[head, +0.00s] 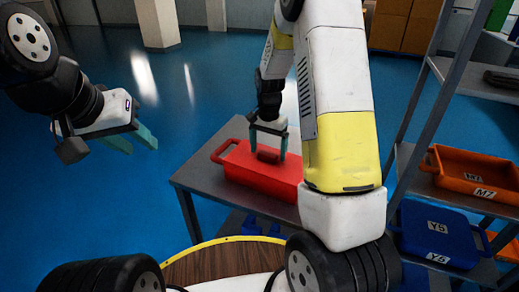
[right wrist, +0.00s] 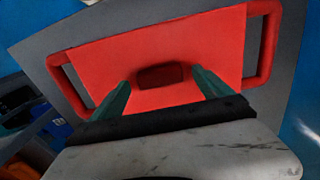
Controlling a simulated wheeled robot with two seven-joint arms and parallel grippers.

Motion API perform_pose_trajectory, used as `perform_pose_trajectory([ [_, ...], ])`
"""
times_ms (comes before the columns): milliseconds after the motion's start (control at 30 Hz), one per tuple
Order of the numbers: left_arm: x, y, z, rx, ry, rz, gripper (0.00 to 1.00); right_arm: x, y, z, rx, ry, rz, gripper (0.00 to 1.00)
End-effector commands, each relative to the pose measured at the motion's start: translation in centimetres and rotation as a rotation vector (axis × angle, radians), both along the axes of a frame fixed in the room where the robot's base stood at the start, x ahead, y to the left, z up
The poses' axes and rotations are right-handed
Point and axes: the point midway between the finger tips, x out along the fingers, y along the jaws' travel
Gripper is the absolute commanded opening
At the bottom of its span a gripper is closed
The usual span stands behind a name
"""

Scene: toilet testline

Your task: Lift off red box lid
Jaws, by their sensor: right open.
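A red box (head: 250,178) with its red lid on stands on a grey table, with a handle loop at its left end in the head view. My right arm hides its right end there. The red lid (right wrist: 205,50) fills the middle of the right wrist view, with a dark red grip (right wrist: 161,76) at its centre. My right gripper (head: 268,155) is open over the lid, its fingers on either side of the grip and not closed on it. Whether the fingertips touch the lid cannot be told. My left gripper (head: 133,143) is open and empty in the air, left of the table.
The grey table (head: 205,170) has bare room left of the box. A shelf rack at the right holds an orange tray (head: 470,172) and a blue tray (head: 437,232). A round wooden top (head: 215,265) with a yellow rim is near the front. Blue floor lies open behind.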

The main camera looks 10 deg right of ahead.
Motion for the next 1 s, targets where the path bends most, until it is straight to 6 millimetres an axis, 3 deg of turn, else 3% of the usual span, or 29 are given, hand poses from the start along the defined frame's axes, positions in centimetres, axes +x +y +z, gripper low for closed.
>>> perform_pose_trajectory([
  [300, 0.0, 0.0, 0.0, 0.0, 0.0, 0.0, 0.36, 0.0, 0.02, -0.67, 0.0, -0.001, 0.001, 0.89],
  [667, 0.0, 0.0, 0.0, 0.0, 0.0, 0.0, 0.36, 0.0, 0.02, -0.65, 0.001, -0.001, 0.001, 0.2],
  [1000, 0.0, 0.0, 0.0, 0.0, 0.0, 0.0, 0.36, 0.05, 0.02, -0.24, 0.0, -0.003, 0.001, 0.19],
])
